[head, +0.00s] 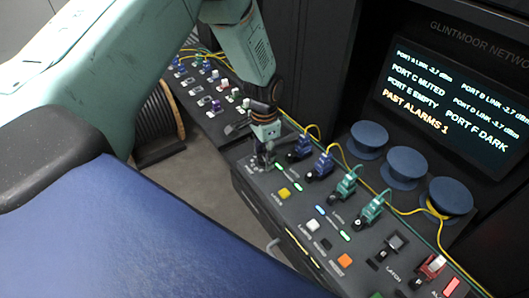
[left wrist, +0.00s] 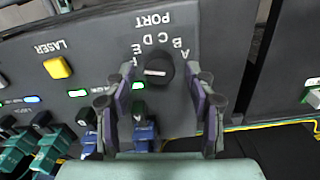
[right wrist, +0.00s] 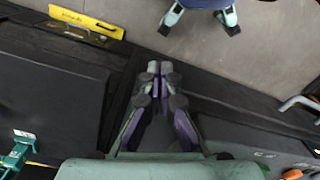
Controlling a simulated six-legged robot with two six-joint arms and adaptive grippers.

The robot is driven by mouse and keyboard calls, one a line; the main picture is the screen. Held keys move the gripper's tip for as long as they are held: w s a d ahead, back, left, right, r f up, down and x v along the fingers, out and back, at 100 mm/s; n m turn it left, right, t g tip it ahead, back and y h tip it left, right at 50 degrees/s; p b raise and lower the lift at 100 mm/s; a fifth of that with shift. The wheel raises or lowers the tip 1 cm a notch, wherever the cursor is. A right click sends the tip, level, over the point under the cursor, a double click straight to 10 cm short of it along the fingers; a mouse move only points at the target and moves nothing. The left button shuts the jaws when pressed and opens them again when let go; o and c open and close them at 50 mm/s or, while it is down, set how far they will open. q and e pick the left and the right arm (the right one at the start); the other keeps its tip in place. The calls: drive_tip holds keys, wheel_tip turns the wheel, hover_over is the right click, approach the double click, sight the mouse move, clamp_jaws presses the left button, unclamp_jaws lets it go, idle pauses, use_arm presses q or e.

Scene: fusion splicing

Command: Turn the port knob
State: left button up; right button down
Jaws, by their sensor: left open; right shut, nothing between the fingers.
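The port knob (left wrist: 158,68) is a round black dial with a pale pointer line, on a dark panel in the left wrist view. Letters A to F and the word PORT are printed around it, upside down in that view. My left gripper (left wrist: 160,92) is open, its fingers on either side of the knob's near edge; I cannot tell whether they touch it. In the head view my left gripper (head: 263,158) points down at the panel's far-left end and hides the knob. My right gripper (right wrist: 158,70) is shut and empty, away from the knob.
A yellow LASER button (head: 284,193) sits close to the left gripper. Blue connectors (head: 300,146) and green connectors (head: 346,187) stand along the panel, with yellow fibre behind. Blue spools (head: 405,167) and a status screen (head: 458,95) are at the back. An orange button (head: 345,260) is nearer.

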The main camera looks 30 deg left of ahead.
use_arm(q)
drive_tip(key=shift+s+a, duration=0.1)
drive_tip(key=shift+s, duration=0.25)
drive_tip(key=shift+w+f, duration=0.2)
drive_tip(key=shift+w, duration=0.2)
drive_tip(key=c, duration=0.5)
drive_tip(key=shift+s+r, duration=0.1)
drive_tip(key=shift+s, duration=0.1)
drive_tip(key=c, duration=0.4)
drive_tip(key=shift+c, duration=1.2)
use_arm(e)
drive_tip(key=shift+s, duration=0.15)
